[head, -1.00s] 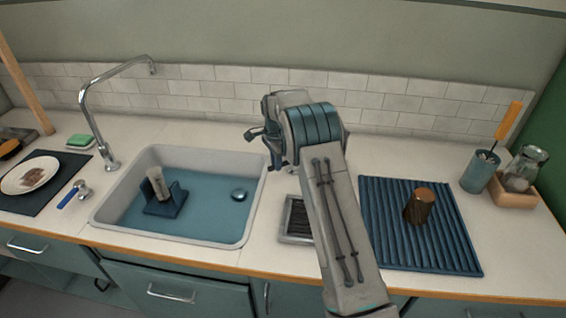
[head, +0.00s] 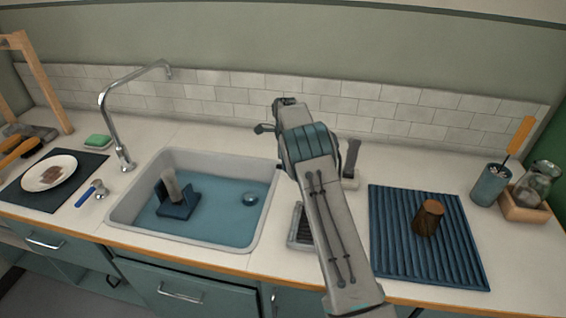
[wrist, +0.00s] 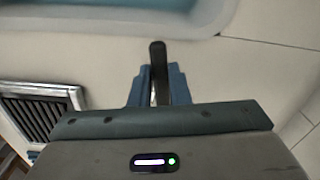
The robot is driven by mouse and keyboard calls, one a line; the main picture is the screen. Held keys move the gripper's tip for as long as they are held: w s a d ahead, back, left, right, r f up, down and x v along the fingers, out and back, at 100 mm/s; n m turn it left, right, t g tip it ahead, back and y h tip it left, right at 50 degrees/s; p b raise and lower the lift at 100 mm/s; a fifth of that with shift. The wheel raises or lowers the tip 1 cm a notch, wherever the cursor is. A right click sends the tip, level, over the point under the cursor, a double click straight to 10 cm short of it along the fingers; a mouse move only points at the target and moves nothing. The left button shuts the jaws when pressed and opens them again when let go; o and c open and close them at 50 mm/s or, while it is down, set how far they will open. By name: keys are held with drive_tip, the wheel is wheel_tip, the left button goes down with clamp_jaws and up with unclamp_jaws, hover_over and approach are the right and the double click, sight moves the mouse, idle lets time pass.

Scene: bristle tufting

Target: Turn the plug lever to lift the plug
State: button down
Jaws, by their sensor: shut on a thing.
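The sink (head: 264,178) holds blue water, and a round silver plug (head: 250,198) shows in its right part. In the wrist view, my gripper (wrist: 158,88) is shut on a dark lever with a rounded end, the plug lever (wrist: 158,56). The lever points toward the sink rim at the top of that view. In the head view my arm covers the fingers and most of the lever, beside the sink's right rim. Whether the plug is raised cannot be told.
A grey upright handle (head: 352,156) stands right of my arm.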

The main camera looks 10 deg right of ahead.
drive_tip(key=c, duration=1.4)
unclamp_jaws()
drive_tip(key=shift+o, duration=0.2)
wheel_tip(320, 180, up, 14)
drive_tip(key=shift+f, duration=0.1)
